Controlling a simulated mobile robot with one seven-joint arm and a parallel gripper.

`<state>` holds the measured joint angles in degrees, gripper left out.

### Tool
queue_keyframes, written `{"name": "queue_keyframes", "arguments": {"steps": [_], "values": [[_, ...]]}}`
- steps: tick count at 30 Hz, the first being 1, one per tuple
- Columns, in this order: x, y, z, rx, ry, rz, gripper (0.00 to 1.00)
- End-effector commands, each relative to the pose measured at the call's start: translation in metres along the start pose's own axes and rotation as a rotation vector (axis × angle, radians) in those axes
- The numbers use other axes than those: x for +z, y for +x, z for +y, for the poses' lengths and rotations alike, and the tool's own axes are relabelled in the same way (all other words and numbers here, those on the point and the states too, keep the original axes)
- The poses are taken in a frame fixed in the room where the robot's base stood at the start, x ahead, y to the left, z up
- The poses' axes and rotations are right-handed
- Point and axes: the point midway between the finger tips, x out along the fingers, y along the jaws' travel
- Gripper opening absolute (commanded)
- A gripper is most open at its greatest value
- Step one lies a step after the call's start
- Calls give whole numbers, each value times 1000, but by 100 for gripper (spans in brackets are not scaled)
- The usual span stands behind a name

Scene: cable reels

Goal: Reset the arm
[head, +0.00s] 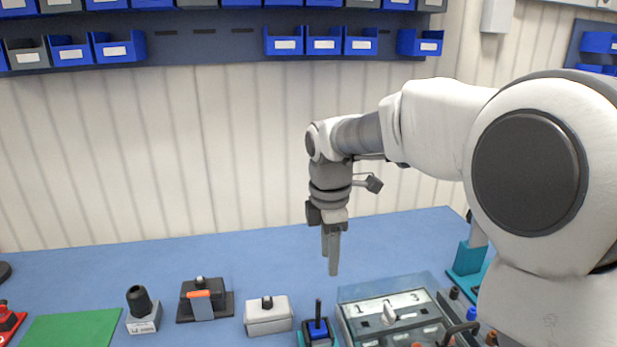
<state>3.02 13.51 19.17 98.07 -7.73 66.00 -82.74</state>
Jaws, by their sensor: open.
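My gripper (331,254) hangs pointing down over the blue table (225,270), right of the picture's middle. Its two fingers are seen nearly edge-on, apart, and nothing shows between them. The fingertips appear above the table, clear of the objects in front. My arm reaches in from the right, bent down at the wrist.
Along the front stand a green mat (75,329), a dark knob on a grey base (141,306), a box with an orange lever (202,304), a white box (268,315), a joystick (318,329) and a clear-covered panel (392,306). Blue bins (324,43) hang on the wall behind.

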Motion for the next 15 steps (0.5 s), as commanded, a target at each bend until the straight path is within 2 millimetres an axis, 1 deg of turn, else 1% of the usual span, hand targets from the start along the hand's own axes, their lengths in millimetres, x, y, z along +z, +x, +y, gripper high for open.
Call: {"name": "queue_keyframes", "arguments": {"steps": [1, 6, 12, 15], "values": [[5, -11, -12, 23, 79, -14, 50], [18, -33, -50, 93, 364, -29, 50], [32, -52, -96, 180, 703, -9, 50], [38, -57, -120, 223, 874, 18, 50]]}}
